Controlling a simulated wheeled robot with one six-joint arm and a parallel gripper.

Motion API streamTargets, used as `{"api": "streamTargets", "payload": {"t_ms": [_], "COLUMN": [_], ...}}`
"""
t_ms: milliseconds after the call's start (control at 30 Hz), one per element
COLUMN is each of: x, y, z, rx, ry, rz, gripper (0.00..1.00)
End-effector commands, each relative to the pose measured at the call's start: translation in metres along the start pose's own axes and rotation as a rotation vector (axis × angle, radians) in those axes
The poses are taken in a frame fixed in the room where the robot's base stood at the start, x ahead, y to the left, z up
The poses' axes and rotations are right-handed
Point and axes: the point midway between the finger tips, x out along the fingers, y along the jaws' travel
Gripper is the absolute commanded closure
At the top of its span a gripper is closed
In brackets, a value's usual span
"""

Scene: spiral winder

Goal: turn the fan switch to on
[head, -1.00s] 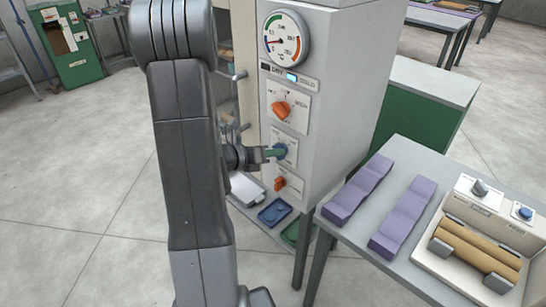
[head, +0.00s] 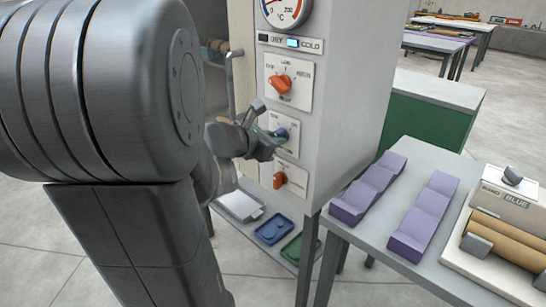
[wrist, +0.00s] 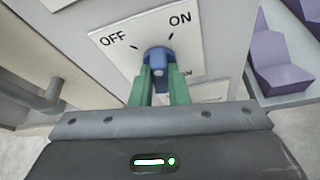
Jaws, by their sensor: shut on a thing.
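The fan switch is a blue knob (wrist: 158,60) on a white plate (wrist: 112,48) marked OFF at left and ON at right. In the wrist view, the two green fingers of my gripper (wrist: 158,78) are shut on the knob, one on each side. The knob stands roughly upright in that view, between the two words; I cannot tell its exact setting. In the head view, the blue knob (head: 281,134) shows on the front of the grey cabinet (head: 345,110), with my gripper (head: 272,139) reaching it from the left, tilted.
A dial gauge (head: 287,8) and a lit display (head: 291,43) are higher up. Trays (head: 273,229) lie on the low shelf. A table with purple blocks (head: 425,215) stands at right.

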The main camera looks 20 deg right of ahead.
Motion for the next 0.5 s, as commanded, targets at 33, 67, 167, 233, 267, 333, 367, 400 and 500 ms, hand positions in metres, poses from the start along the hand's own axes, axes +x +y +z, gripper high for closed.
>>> {"api": "streamTargets", "payload": {"t_ms": [33,67,167,233,267,333,367,400,500], "x": [0.0033,0.0033,0.0034,0.0032,0.0032,0.0029,0.0029,0.0029,0.0024], "y": [-0.0029,-0.0029,-0.0034,-0.004,-0.0038,-0.0043,-0.0042,-0.0042,-0.0043], "z": [-0.0077,-0.0079,-0.0077,-0.0073,-0.0072,-0.0068,-0.0068,-0.0066,-0.0057], "rx": [0.037,0.058,0.127,0.174,0.193,0.236,0.254,0.276,0.325], "ry": [-0.005,-0.005,-0.004,-0.005,-0.004,-0.004,-0.003,-0.003,-0.002], "rz": [0.016,0.025,0.054,0.073,0.081,0.099,0.106,0.115,0.135], "gripper": [1.0,1.0,1.0,1.0,1.0,1.0,1.0,1.0,1.0]}}
